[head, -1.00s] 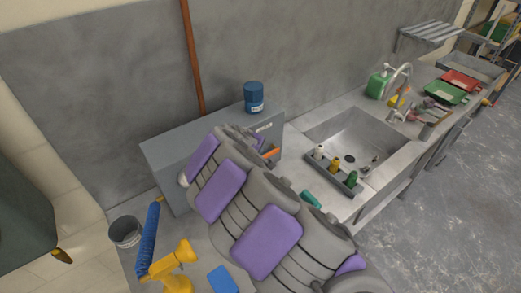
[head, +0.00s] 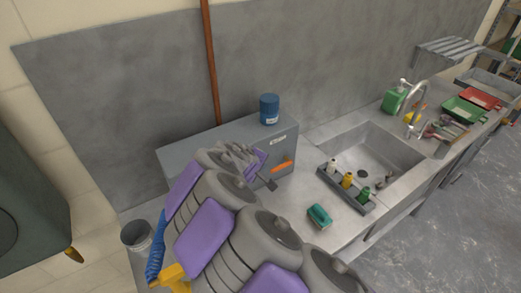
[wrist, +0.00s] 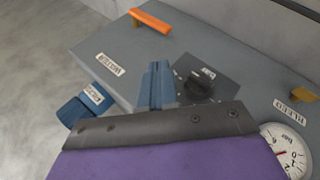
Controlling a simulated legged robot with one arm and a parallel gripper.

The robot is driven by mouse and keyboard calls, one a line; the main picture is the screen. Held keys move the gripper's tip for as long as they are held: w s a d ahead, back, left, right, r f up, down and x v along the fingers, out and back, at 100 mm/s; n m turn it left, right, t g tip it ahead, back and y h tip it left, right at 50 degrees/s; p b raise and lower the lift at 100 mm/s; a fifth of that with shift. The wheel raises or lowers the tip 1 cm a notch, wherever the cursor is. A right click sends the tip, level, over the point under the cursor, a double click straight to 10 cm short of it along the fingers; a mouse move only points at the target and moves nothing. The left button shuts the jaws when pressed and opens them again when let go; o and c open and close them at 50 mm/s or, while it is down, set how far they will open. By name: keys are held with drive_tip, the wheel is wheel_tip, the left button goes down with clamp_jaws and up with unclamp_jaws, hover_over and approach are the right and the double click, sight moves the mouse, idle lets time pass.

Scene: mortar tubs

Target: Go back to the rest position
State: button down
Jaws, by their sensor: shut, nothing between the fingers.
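My gripper (head: 271,186) is in front of the grey box (head: 185,158) on the counter, near its orange handle (head: 282,167). In the wrist view its blue-grey fingers (wrist: 157,84) are together with nothing between them. Beyond them are a black knob (wrist: 200,86) on a dark plate, an orange handle (wrist: 150,20) and a "MASTER" label on the box. A round gauge (wrist: 287,150) sits at the lower right, below a "BLEED" label. I cannot tell whether the fingers touch the box. My arm hides part of the box in the head view.
A blue canister (head: 269,109) stands on the box. A green-teal block (head: 319,215) and a tray (head: 345,188) of small bottles lie right of my arm, by the sink (head: 375,150).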

drive_tip(key=s+d+r+m+g+h, duration=0.1)
drive_tip(key=s+d+r+m+g, duration=0.1)
drive_tip(key=s+d+r+m, duration=0.4)
drive_tip(key=s+d+r+m+g, duration=0.1)
drive_tip(key=s+d+r+g, duration=0.1)
drive_tip(key=s+d, duration=0.75)
drive_tip(key=s+m+g+y, duration=0.3)
drive_tip(key=s+g, duration=0.3)
drive_tip(key=s, duration=2.1)
drive_tip(key=shift+s+r+m+y+b, duration=0.15)
drive_tip(key=shift+s+m+y+b, duration=0.2)
drive_tip(key=shift+y, duration=0.35)
drive_tip(key=c, duration=1.8)
unclamp_jaws()
drive_tip(key=shift+a, duration=0.1)
